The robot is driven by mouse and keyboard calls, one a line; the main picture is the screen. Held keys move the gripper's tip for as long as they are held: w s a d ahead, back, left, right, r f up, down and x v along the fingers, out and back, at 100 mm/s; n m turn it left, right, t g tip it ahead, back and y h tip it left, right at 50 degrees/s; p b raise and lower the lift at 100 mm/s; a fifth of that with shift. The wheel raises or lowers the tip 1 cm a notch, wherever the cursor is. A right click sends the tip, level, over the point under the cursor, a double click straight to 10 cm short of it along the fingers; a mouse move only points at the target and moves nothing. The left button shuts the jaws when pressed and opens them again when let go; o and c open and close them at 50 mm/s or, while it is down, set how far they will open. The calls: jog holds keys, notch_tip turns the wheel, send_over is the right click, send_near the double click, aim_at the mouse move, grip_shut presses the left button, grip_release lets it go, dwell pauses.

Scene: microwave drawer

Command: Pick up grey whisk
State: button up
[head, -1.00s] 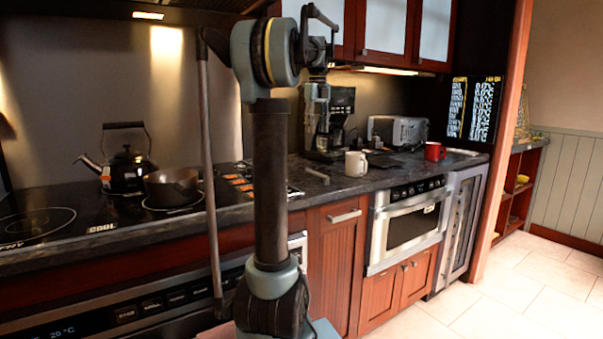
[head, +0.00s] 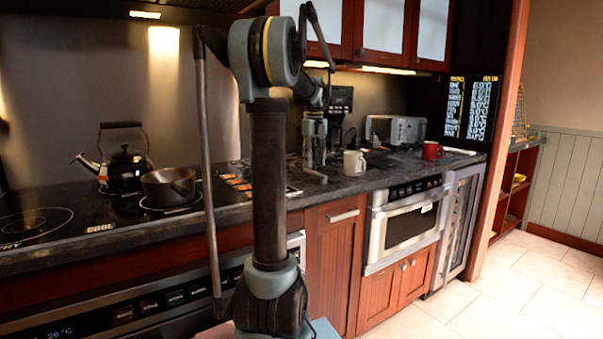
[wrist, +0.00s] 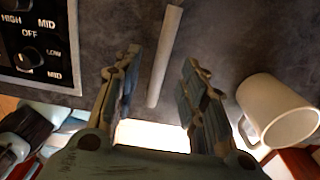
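In the wrist view my gripper (wrist: 160,65) is open and empty, pointing down at the counter. The handle lies across the gap between the two fingers, apart from both.
The stove knobs (wrist: 30,55) are at left. A red mug (head: 432,151), toaster (head: 395,131) and pot (head: 168,187) stand farther off.

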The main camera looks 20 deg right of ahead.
jog(key=shift+s+d+f, duration=0.1)
jog(key=shift+f, duration=1.8)
grip_shut()
notch_tip(320, 180, up, 10)
